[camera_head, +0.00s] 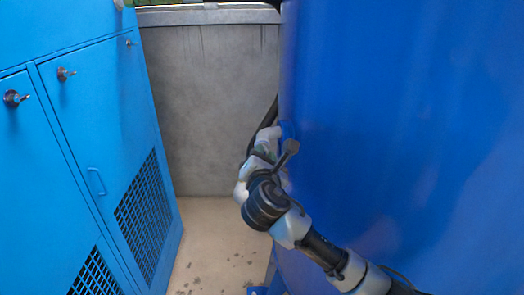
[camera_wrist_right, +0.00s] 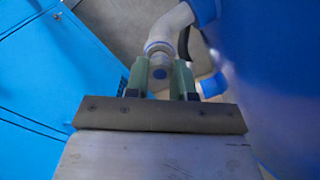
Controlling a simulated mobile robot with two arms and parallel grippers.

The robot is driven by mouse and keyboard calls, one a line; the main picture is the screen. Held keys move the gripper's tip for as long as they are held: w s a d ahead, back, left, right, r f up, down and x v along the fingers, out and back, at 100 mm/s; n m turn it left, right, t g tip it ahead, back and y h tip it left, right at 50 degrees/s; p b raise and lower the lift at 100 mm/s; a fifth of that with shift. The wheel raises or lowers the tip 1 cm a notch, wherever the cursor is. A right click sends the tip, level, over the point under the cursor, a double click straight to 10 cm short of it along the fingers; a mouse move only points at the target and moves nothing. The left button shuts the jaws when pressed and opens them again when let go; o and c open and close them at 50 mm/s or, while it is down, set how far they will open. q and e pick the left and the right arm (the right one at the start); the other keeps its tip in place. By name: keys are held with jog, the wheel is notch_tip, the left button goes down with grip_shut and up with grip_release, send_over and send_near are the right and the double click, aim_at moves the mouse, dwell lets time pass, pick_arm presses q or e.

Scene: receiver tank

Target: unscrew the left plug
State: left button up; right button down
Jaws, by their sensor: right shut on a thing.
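The big blue tank (camera_head: 400,120) fills the right of the head view. A pale elbow pipe (camera_wrist_right: 172,28) comes off it in the wrist view and ends in a plug with a blue-grey round face (camera_wrist_right: 160,74). This is the left one of two pipe ends there. My right gripper (camera_wrist_right: 160,82) has its green fingers on both sides of this plug and is shut on it. In the head view my right gripper (camera_head: 262,156) is by the tank's left side, mostly hidden by my own wrist, and the plug cannot be made out. My left gripper is not in view.
A blue cabinet (camera_head: 95,130) with latches and grilles stands at left. A grey wall (camera_head: 205,100) closes the back; the floor (camera_head: 215,245) between is clear.

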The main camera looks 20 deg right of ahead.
jog(key=p+v, duration=0.3)
jog(key=v, duration=0.3)
dwell(0.7)
